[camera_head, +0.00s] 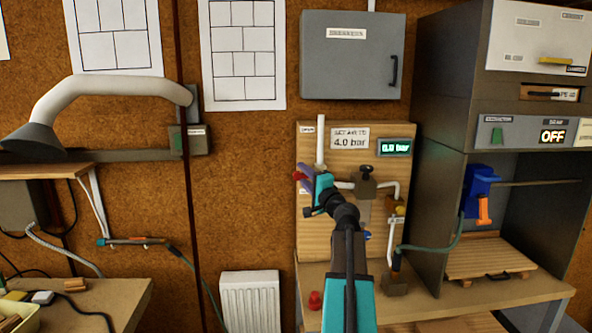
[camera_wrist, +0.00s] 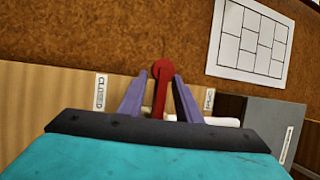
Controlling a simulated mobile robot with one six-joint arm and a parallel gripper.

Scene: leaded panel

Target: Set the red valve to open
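The red valve (camera_wrist: 160,92) shows in the wrist view as a lever with a round end. It lies between a CLOSED label (camera_wrist: 101,92) on the left and an OPEN label (camera_wrist: 209,99) on the right, pointing at neither. My gripper (camera_wrist: 161,78) has its two purple fingers on either side of the lever, with narrow gaps showing. In the head view my gripper (camera_head: 302,177) is at the left of the wooden valve panel (camera_head: 384,130). Only a small red part of the valve (camera_head: 298,175) shows there; my gripper hides the rest.
The panel bears a white vertical pipe (camera_head: 320,140), a 4.0 bar sign (camera_head: 350,138) and a display (camera_head: 395,147) reading 0.0 bar. A yellow fitting (camera_head: 400,211) is at its right. A grey cabinet (camera_head: 352,56) hangs above. A red object (camera_head: 315,300) stands on the bench below.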

